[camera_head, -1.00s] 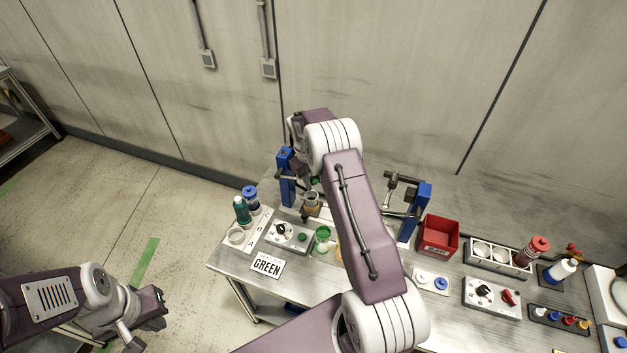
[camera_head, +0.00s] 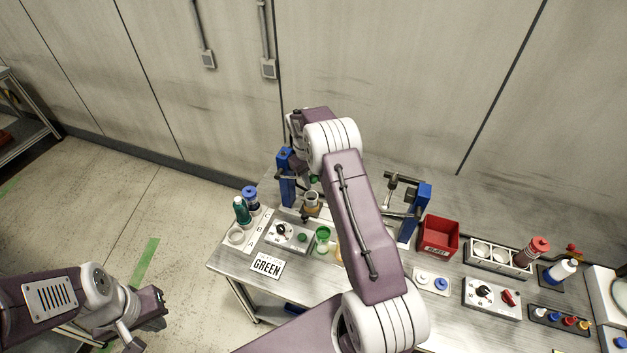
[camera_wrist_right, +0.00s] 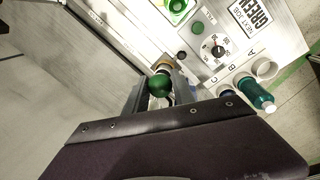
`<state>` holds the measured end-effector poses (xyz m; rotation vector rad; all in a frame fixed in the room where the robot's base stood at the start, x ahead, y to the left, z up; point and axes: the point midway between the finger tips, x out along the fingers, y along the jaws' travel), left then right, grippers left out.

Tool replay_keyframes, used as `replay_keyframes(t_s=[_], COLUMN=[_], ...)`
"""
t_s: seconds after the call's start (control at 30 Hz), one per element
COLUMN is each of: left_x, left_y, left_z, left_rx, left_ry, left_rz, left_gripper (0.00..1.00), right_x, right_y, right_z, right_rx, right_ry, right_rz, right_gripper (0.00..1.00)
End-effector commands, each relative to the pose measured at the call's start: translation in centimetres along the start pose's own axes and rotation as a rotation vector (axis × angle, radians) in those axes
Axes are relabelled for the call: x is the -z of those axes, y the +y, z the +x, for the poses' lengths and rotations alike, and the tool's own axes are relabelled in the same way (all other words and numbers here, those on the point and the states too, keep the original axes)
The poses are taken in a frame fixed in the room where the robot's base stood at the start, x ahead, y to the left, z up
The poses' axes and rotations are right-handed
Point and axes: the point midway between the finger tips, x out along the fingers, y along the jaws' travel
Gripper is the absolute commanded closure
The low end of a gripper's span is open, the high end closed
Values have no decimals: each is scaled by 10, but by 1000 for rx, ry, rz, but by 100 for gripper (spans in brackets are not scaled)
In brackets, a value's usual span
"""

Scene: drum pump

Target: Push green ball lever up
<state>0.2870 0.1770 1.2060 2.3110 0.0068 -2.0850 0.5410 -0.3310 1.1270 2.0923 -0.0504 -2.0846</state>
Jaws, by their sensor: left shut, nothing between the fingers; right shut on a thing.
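The green ball (camera_wrist_right: 159,84) of the lever shows in the right wrist view between the two fingers of my right gripper (camera_wrist_right: 160,92), which is shut on it. In the head view, the green ball (camera_head: 314,180) is a small spot beside the left blue post (camera_head: 286,177), mostly hidden by my right arm. The lever's rod is largely hidden. A pump outlet with a pale rim (camera_head: 311,199) stands just below the ball. My left gripper (camera_head: 152,306) is shut and empty, low at the left, away from the bench.
A control box (camera_head: 291,237) with a dial and green button, a green cup (camera_head: 323,235) and a GREEN sign (camera_head: 267,265) lie in front. Bottles (camera_head: 242,211) stand left. A second blue post (camera_head: 417,207) and a red bin (camera_head: 439,236) are right of my arm.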

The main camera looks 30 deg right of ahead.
Motion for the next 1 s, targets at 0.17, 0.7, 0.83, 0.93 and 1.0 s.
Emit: replay_keyframes(t_s=[0.17,0.7,0.83,0.93,1.0], left_x=[0,-2,-3,-3,-3], left_y=[0,0,-1,-1,-1], left_z=[0,20,29,31,32], left_rx=[0,0,0,0,0], left_ry=[0,0,0,0,0], left_rz=[0,0,0,0,0], left_gripper=[100,100,100,100,100], right_x=[4,3,3,2,2], right_y=[2,0,0,0,0], right_z=[-3,-32,-62,-79,-88], right_rx=[-4,-4,-4,-4,-4], right_ry=[12,14,13,11,11], right_rz=[1,0,1,1,1], right_gripper=[56,48,48,48,48])
